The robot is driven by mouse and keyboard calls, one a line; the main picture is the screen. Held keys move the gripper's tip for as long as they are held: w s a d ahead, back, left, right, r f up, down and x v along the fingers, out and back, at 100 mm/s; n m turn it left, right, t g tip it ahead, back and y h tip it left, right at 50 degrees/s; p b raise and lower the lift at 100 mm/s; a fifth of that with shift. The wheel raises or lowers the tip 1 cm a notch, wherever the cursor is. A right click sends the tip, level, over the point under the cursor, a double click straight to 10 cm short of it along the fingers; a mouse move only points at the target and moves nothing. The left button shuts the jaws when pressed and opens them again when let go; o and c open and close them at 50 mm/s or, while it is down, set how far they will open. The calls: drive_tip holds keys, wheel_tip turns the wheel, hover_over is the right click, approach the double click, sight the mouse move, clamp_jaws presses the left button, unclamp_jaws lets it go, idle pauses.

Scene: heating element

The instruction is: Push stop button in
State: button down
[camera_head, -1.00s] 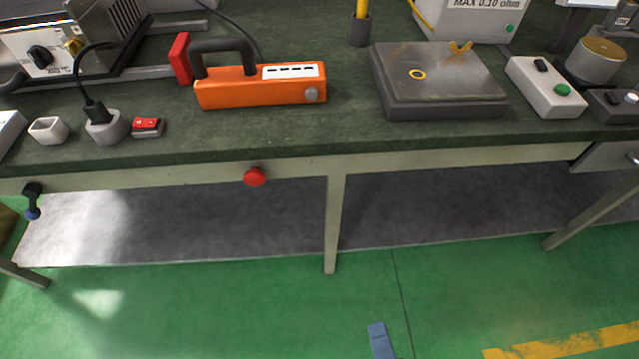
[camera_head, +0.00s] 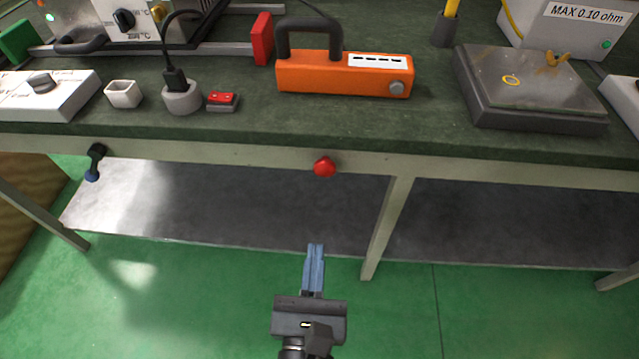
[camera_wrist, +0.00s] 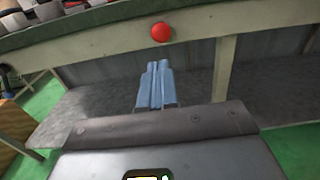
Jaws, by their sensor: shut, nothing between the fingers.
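The stop button is a red mushroom-shaped knob (camera_head: 324,166) on the front rail of the workbench, left of a table leg. In the wrist view the red button (camera_wrist: 161,32) shows just above my fingertips. My gripper (camera_head: 316,246) is shut and empty, its blue fingers side by side and pointing toward the bench. It is below the button in the head view and apart from it. In the wrist view the closed fingers (camera_wrist: 157,64) line up almost under the button, with a gap between.
The green workbench (camera_head: 300,128) holds an orange device (camera_head: 345,75), a dark plate block (camera_head: 530,90), a small red switch (camera_head: 222,100) and a white knob box (camera_head: 45,95). A table leg (camera_head: 387,228) stands right of the button. The green floor before the bench is clear.

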sight(324, 172)
drive_tip(key=w, duration=1.4)
drive_tip(key=shift+d, duration=0.3)
